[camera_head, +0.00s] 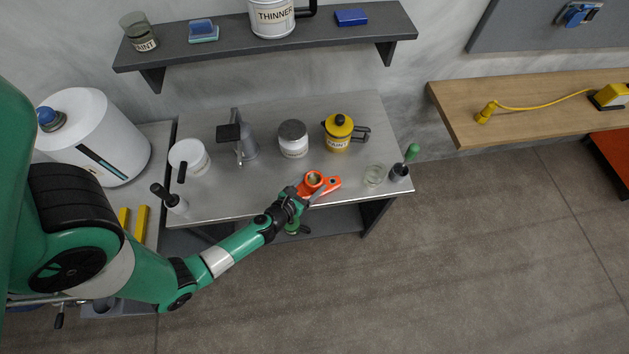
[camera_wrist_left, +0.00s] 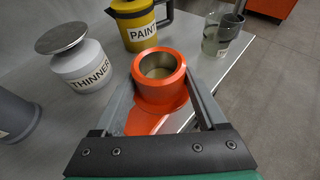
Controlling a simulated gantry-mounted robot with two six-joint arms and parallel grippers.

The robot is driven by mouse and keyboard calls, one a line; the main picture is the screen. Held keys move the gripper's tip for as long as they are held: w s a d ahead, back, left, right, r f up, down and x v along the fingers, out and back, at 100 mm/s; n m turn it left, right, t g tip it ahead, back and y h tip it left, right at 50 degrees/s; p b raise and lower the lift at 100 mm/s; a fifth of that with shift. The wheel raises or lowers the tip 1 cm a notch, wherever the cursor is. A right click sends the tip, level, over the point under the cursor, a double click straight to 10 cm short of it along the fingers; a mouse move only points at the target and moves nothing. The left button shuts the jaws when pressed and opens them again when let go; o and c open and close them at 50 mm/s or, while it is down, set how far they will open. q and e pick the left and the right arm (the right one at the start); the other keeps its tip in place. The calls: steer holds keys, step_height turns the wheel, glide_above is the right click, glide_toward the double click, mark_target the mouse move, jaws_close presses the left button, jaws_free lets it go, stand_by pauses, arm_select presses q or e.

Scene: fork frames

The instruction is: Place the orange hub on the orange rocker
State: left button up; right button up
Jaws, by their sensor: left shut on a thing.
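The orange hub (camera_wrist_left: 160,88), a short hollow cylinder, sits between the two fingers of my left gripper (camera_wrist_left: 162,98), which is shut on it. In the head view the hub (camera_head: 312,180) is at the front edge of the grey table. The orange rocker (camera_head: 333,183), a flat piece with a dark hole, shows just right of the hub. In the left wrist view an orange flat part (camera_wrist_left: 143,123) shows below the hub, between the fingers. I cannot tell whether hub and rocker touch. My right gripper is not in view.
On the grey table (camera_head: 250,199), a yellow paint pot (camera_head: 338,140) and a thinner jar (camera_head: 293,145) stand behind the hub. A shelf (camera_head: 220,45) is above.

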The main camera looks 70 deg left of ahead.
mark_target(309, 188)
arm_select(q)
steer(key=shift+w+a+f, duration=0.2)
steer(key=shift+f, duration=0.3)
steer(key=shift+w+a+f, duration=0.2)
steer(key=shift+f, duration=0.3)
steer(key=shift+w+a, duration=0.15)
steer(key=shift+w, duration=0.05)
steer(key=shift+f+b, duration=0.25)
steer(key=shift+b, duration=0.15)
steer(key=f+b, duration=0.3)
steer(key=f, duration=0.1)
steer(key=shift+w+a+b, duration=0.25)
steer(key=shift+b, duration=0.15)
steer(key=shift+r, duration=0.25)
steer(key=shift+f, duration=0.15)
steer(key=o, duration=1.4)
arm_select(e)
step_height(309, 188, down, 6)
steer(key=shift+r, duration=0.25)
